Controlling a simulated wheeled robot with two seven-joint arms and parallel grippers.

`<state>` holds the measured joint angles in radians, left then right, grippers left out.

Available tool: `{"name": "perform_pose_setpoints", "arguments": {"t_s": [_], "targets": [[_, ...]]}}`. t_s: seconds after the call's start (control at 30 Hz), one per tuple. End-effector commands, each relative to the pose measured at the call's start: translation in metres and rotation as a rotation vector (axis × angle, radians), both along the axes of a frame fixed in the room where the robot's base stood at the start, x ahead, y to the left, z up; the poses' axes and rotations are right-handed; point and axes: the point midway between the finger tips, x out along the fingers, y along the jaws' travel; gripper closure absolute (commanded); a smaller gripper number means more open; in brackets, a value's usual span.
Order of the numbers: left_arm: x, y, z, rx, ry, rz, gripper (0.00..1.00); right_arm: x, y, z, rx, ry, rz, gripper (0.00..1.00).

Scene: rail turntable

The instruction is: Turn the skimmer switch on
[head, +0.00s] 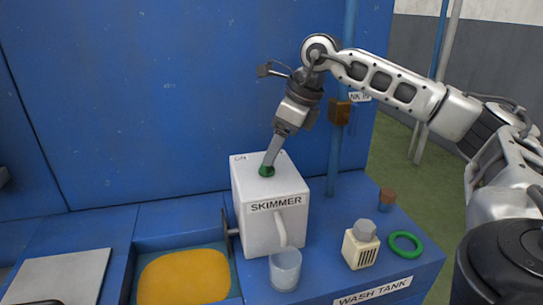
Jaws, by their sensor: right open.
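The skimmer (262,225) is a white box labelled SKIMMER on the blue bench. A small green switch (266,172) sits on its top face, near the marking ON at the back left corner. My right gripper (270,161) points down from above, with its fingertips right at the green switch and partly covering it. The gripper is open, though its fingers overlap in this view. I cannot tell whether it touches the switch. My left gripper is not in view.
A clear cup (285,270) stands under the skimmer's spout. A yellow-filled basin (185,277) lies to the left. A cream block with a grey knob (360,248), a green ring (405,245) and a brown cork (387,198) are on the right. A blue post (335,150) rises behind.

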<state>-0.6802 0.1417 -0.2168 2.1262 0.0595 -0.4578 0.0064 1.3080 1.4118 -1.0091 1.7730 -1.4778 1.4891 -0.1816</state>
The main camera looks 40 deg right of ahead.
Motion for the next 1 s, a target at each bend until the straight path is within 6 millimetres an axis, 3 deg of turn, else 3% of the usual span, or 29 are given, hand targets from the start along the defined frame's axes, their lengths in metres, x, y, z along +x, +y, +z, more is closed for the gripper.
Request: {"name": "perform_pose_setpoints", "arguments": {"t_s": [0.2, 0.57, 0.6, 0.77, 1.0], "targets": [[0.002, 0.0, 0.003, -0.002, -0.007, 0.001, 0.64, 0.009, 0.006, -0.025, 0.0, 0.0, 0.001, 0.35], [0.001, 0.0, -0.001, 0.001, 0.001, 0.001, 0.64, 0.011, 0.007, -0.031, 0.0, 0.0, 0.0, 0.35], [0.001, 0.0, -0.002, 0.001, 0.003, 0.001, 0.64, 0.011, 0.007, -0.031, 0.0, 0.0, 0.0, 0.37], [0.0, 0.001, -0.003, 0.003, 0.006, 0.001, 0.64, 0.011, 0.007, -0.031, 0.0, 0.0, 0.0, 0.79], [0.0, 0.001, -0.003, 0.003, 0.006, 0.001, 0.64, 0.011, 0.007, -0.03, 0.0, 0.0, 0.01, 0.79]]}}
